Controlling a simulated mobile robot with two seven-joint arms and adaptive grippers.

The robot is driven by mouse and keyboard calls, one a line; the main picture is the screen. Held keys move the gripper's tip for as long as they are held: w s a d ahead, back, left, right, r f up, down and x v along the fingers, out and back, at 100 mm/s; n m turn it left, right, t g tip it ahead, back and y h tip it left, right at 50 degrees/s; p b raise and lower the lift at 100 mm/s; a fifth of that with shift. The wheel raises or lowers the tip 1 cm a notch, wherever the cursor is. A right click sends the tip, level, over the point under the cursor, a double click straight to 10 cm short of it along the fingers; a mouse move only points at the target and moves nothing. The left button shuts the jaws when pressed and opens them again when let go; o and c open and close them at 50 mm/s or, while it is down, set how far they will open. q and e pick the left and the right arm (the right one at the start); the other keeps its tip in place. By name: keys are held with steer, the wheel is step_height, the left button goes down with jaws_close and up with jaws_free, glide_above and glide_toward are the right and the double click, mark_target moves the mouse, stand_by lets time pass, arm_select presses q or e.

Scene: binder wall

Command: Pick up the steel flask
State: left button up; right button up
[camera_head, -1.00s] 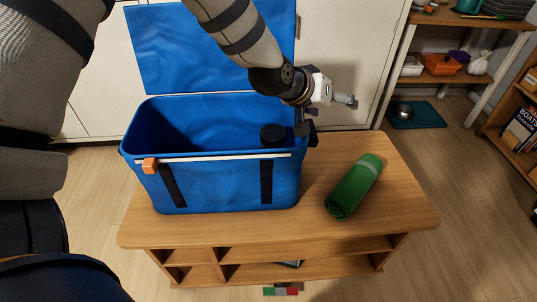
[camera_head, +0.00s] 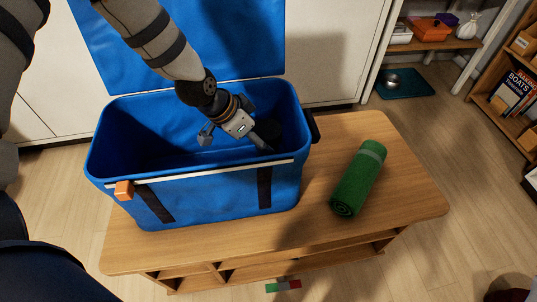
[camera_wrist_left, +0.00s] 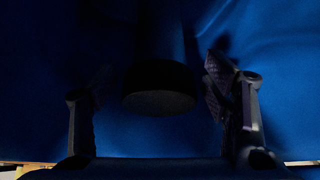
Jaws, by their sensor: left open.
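A dark, round-topped object (camera_head: 270,130) stands inside the blue cooler box (camera_head: 215,185), near its right end. It appears to be the steel flask's cap; no steel surface shows. My left gripper (camera_head: 238,140) is over the box opening, pointing down into it, beside the cap in the head view. In the left wrist view the gripper (camera_wrist_left: 158,100) is open, its fingers apart on either side of the dark cap (camera_wrist_left: 160,88). That view is very dark, and I cannot tell whether they touch. My right gripper is not in view.
The cooler's blue lid (camera_head: 185,45) stands open behind. Its front rim carries an orange latch (camera_head: 124,190). A green rolled mat (camera_head: 358,180) lies on the wooden bench (camera_head: 400,205) to the right. Shelves with books (camera_head: 513,88) stand farther right.

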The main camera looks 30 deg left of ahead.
mark_target(258, 153)
arm_select(q)
steer(key=x, duration=0.4)
steer(key=shift+w+d+f+b, duration=0.15)
steer(key=shift+w+d+b, duration=0.15)
steer(key=shift+w+b, duration=0.1)
jaws_close()
